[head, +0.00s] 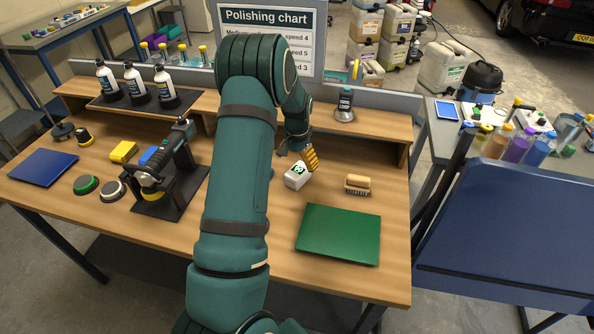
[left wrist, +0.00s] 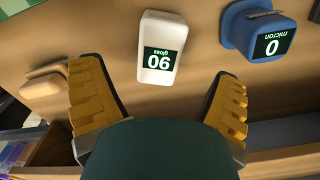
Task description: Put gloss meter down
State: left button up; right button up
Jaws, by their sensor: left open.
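The gloss meter (head: 297,176) is a small white box with a dark display, standing on the wooden workbench (head: 260,255). In the left wrist view the gloss meter (left wrist: 162,48) shows a display reading 90 gloss. My left gripper (head: 309,159) is just behind it in the head view. In the left wrist view its two yellow ridged fingers (left wrist: 158,100) are spread wide, with the meter beyond the gap between them and apart from both. The jaws are empty. My right gripper is in neither view.
A blue micron gauge (left wrist: 258,32) is close beside the meter. A brush (head: 357,185) and a green mat (head: 338,233) lie to the right. A polisher on a black stand (head: 170,190) is at the left.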

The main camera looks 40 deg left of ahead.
aim_at(297, 171)
pick_arm(q)
notch_tip(297, 171, up, 5)
jog(key=shift+r, duration=0.1)
dwell(0.7)
